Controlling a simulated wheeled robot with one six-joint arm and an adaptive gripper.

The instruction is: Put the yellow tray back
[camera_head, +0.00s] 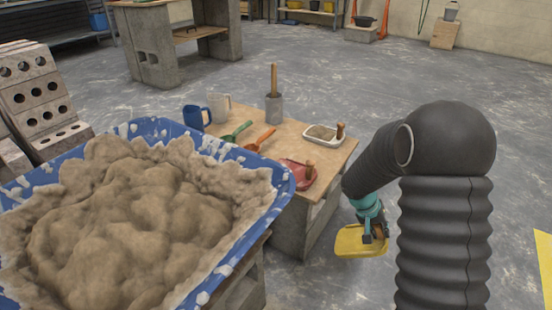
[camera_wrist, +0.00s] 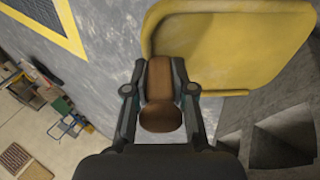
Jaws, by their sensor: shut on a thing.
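My gripper (camera_head: 374,232) is shut on the brown handle of the yellow tray (camera_head: 352,243), and the tray hangs in the air right of the wooden-topped bench (camera_head: 262,158). In the wrist view the brown handle (camera_wrist: 160,90) sits between my two fingers, and the yellow tray (camera_wrist: 235,35) extends above it, partly cut off by the top edge. On the bench stand a red tray (camera_head: 299,172) at the near edge and a white tray (camera_head: 321,135) with mortar in it behind, both with brown handles.
A blue tub (camera_head: 283,182) heaped with mortar fills the front left. Concrete blocks (camera_head: 33,93) lean at left.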

